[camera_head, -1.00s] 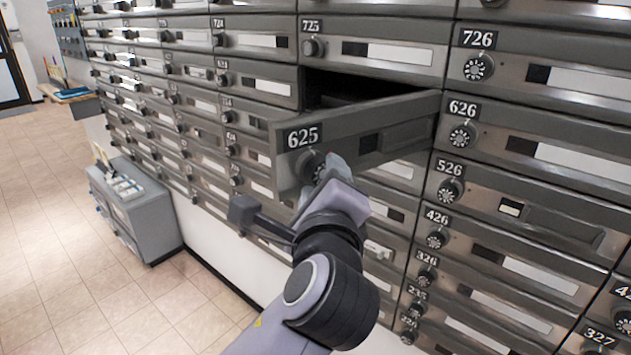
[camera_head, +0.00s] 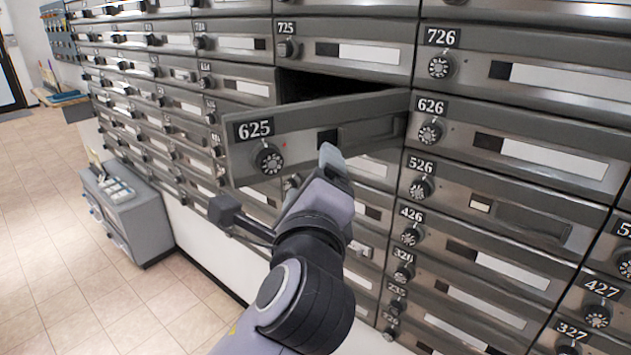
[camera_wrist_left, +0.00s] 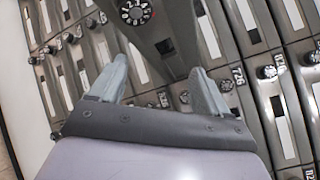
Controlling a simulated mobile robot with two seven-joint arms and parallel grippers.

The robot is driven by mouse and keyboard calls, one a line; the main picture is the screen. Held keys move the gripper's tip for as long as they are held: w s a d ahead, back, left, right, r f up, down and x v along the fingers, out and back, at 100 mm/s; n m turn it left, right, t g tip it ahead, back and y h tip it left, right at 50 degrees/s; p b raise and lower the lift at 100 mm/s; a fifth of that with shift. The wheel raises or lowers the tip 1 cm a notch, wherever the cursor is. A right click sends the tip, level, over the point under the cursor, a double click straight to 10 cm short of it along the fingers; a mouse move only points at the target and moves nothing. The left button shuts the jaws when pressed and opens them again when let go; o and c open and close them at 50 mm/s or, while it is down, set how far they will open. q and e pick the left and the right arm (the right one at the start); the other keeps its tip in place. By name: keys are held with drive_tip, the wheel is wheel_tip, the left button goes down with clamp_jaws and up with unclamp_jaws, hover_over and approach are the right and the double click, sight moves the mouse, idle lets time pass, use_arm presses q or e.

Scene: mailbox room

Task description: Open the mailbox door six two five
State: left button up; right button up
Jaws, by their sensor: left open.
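Mailbox door 625 (camera_head: 290,135) stands swung outward, its number end away from the cabinet and its right end near the frame beside 626. The dark opening (camera_head: 305,87) shows above it. Its round dial (camera_head: 268,158) sits below the number plate and is clear of my fingers. My left gripper (camera_head: 330,158) is in front of the door's lower edge, right of the dial. The left wrist view shows its two fingers (camera_wrist_left: 160,75) spread with nothing gripped, and the door's panel (camera_wrist_left: 158,32) with its dial beyond them. I cannot tell whether a finger touches the door. My right gripper is not in view.
Closed mailbox doors surround it, with 725 (camera_head: 345,48) above and 626 (camera_head: 515,140) at the right, each with a protruding dial. A grey box unit (camera_head: 128,215) stands at the left. The tiled floor (camera_head: 60,260) there is clear.

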use_arm(q)
drive_tip(key=s+b, duration=0.1)
drive_tip(key=s, duration=0.6)
drive_tip(key=shift+s+d, duration=0.1)
